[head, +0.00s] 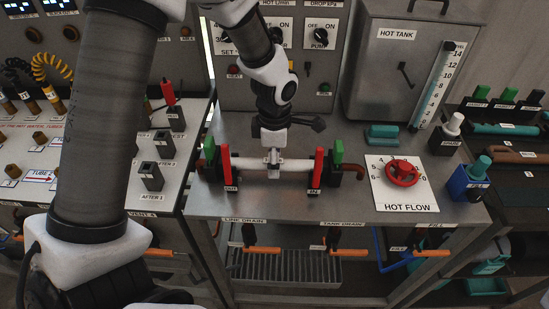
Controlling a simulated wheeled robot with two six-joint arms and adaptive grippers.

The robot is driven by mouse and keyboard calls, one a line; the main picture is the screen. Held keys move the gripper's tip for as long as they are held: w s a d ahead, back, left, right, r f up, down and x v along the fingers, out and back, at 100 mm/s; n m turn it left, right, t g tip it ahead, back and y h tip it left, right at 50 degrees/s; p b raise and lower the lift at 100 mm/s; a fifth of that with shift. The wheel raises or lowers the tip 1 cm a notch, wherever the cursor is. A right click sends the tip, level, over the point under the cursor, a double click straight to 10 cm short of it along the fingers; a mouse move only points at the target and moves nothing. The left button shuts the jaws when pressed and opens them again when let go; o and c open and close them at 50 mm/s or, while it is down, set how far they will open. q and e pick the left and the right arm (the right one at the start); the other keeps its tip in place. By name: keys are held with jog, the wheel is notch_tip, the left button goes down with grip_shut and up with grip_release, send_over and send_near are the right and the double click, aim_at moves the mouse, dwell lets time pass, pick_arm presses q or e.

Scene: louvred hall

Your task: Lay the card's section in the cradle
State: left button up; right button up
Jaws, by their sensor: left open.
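A pale straight tube section (295,164) lies level between two black end blocks with upright red levers, the left one (226,168) and the right one (318,169). These look like the cradle on the steel bench. My left gripper (273,168) is pointed down at the middle of the section, open, with its fingers at the tube; whether they touch it is too small to tell. A card (40,177) with partly legible "TUBE" lettering lies on the left panel, partly hidden by my left arm. My right gripper is not in view.
A red valve wheel (402,172) on the HOT FLOW plate and a teal block (381,135) are right of the cradle. The hot tank (400,75) stands behind. A right-hand rack holds a teal tube (505,129) and a brown tube (520,155). Orange-handled drain valves (262,250) run below the bench.

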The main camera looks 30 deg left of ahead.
pick_arm(q)
notch_tip(320, 180, up, 7)
jog(key=p, duration=0.5)
jog(key=shift+p, duration=0.3)
jog(key=shift+w+r, duration=0.1)
jog(key=shift+r, duration=0.25)
notch_tip(320, 180, up, 11)
jog(key=shift+r, duration=0.15)
